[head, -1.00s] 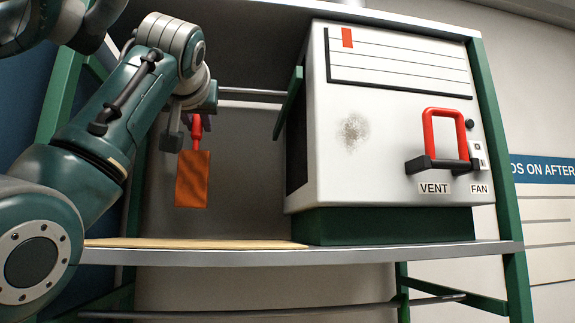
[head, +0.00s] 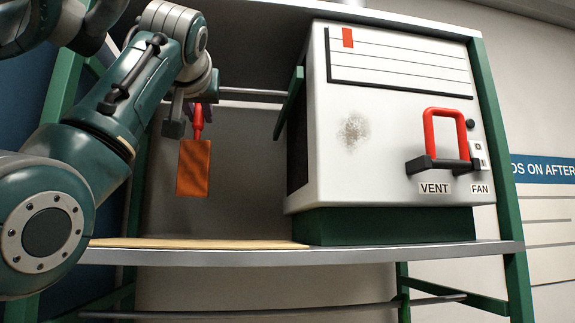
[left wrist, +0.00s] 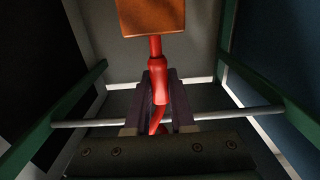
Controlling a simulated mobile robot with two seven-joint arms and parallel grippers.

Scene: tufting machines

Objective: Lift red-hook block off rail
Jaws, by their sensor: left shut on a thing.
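The block (head: 193,168) is a flat orange-brown piece hanging upright under its red hook (head: 198,122). My left gripper (head: 197,106) is shut on the red hook, above the block. In the left wrist view, the two fingers (left wrist: 160,105) close around the red hook (left wrist: 157,82), and the block (left wrist: 153,17) shows at the top edge. The grey rail (head: 252,94) runs level behind the gripper; it also shows in the left wrist view (left wrist: 90,122). The fingers hide where hook and rail meet, so I cannot tell whether they touch. My right gripper is out of view.
A white machine box (head: 390,90) with a red handle (head: 446,130) and VENT and FAN labels stands right of the block. A shelf (head: 270,255) lies below, with clear space under the block. Green frame posts (head: 500,150) bound the sides.

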